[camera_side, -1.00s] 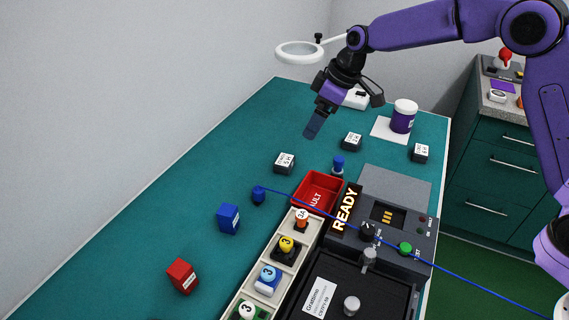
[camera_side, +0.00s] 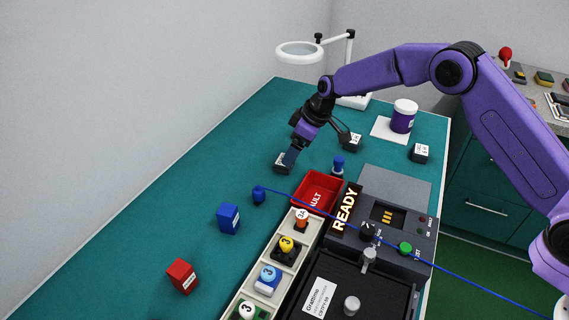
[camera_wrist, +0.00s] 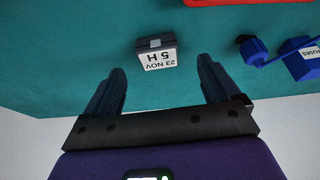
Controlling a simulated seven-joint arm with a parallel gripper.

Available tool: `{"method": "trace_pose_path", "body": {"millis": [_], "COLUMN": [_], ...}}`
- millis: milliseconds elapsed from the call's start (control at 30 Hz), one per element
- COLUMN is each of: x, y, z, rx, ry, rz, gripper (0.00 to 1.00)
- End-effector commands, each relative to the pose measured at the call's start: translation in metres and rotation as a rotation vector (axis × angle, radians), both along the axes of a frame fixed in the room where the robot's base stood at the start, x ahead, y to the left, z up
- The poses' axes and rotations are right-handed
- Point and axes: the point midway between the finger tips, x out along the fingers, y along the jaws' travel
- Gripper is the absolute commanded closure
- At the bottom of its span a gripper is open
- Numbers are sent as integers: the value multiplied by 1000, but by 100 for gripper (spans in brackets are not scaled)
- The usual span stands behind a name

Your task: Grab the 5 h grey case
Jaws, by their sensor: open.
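The 5 h grey case (camera_wrist: 156,52) is a small dark grey block with a white label reading "23 NOV 5 H", upside down in the wrist view. It lies on the green bench ahead of my gripper (camera_wrist: 160,88), between the lines of the two fingers and just beyond their tips. The fingers are apart with nothing between them. In the side view the case (camera_side: 280,162) is partly hidden behind my gripper (camera_side: 287,166), whose fingers are low beside it. I cannot tell from the side view whether they touch it.
Two other grey cases stand at the back (camera_side: 355,141) and right (camera_side: 420,153). The red fault bin (camera_side: 318,190), a blue plug (camera_side: 259,195) with a cable, a blue block (camera_side: 229,218) and a red block (camera_side: 182,276) are nearby. The bench left of the case is clear.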

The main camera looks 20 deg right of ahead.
Motion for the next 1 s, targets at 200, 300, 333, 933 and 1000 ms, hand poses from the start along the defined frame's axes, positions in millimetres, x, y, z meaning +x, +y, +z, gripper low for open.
{"method": "trace_pose_path", "body": {"millis": [200, 300, 333, 933, 1000], "x": [3, 7, 8, 20, 20], "y": [3, 7, 8, 19, 19], "z": [-9, -18, -21, -51, -51], "rx": [0, 0, 0, 1, 0], "ry": [0, 1, 1, 0, 0], "rz": [0, 0, 0, -1, 0], "gripper": [11, 11, 11, 11, 24]}}
